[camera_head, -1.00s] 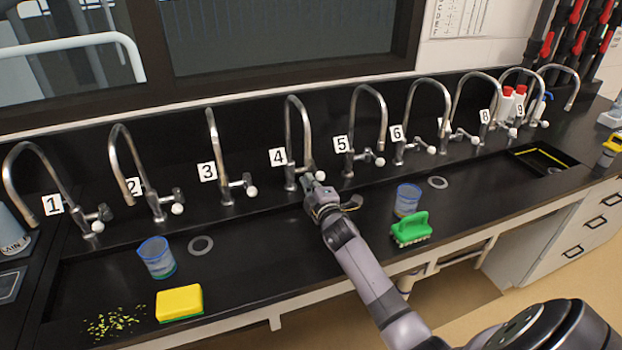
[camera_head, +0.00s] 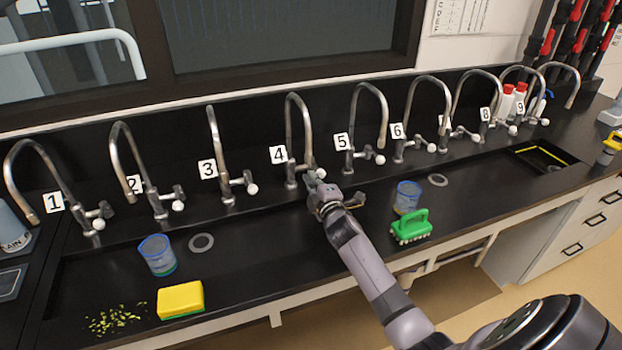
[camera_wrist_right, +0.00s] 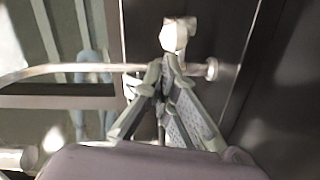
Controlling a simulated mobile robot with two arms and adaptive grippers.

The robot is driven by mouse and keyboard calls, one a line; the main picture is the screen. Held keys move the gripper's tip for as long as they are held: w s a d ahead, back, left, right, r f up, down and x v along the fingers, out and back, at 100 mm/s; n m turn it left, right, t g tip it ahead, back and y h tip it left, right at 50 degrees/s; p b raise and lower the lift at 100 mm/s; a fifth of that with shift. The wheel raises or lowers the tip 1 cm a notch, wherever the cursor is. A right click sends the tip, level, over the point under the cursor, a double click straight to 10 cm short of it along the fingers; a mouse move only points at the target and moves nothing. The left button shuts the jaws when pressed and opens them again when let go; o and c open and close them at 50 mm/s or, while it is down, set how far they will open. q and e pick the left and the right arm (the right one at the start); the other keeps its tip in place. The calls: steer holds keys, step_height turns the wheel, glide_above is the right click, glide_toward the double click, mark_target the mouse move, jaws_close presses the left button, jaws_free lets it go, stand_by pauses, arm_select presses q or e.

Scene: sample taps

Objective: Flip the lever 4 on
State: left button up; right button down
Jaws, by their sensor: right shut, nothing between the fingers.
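Tap 4 (camera_head: 291,140) is a curved steel tap beside the white label 4 (camera_head: 278,155). Its lever has a white knob (camera_head: 320,172) at the right of the tap's base. My right gripper (camera_head: 313,178) is at this lever, its fingertips just below and left of the knob. In the right wrist view its fingertips (camera_wrist_right: 165,68) are together and empty, close to the white knob (camera_wrist_right: 175,36). I cannot tell whether they touch it. The gripper partly hides the lever. My left gripper is not in view.
Tap 3 (camera_head: 213,150) and tap 5 (camera_head: 383,110) stand on either side, in a row of similar taps. A blue beaker (camera_head: 157,256), a yellow sponge (camera_head: 180,300), a second beaker (camera_head: 407,198) and a green brush (camera_head: 410,226) are on the black counter nearer the front.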

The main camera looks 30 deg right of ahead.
mark_target(323, 172)
steer(key=shift+s+d, duration=0.25)
steer(key=shift+d, duration=0.2)
stand_by(0.3)
steer(key=d+n+y, duration=0.1)
steer(key=y, duration=0.1)
steer(key=s+d+n+y+p, duration=0.1)
steer(key=d+n+y, duration=0.1)
steer(key=shift+d+t+y, duration=0.15)
steer(key=shift+t+y, duration=0.15)
steer(key=shift+y, duration=0.1)
steer(key=shift+w+d+b, duration=0.1)
steer(key=shift+d+b, duration=0.85)
steer(key=shift+d, duration=1.2)
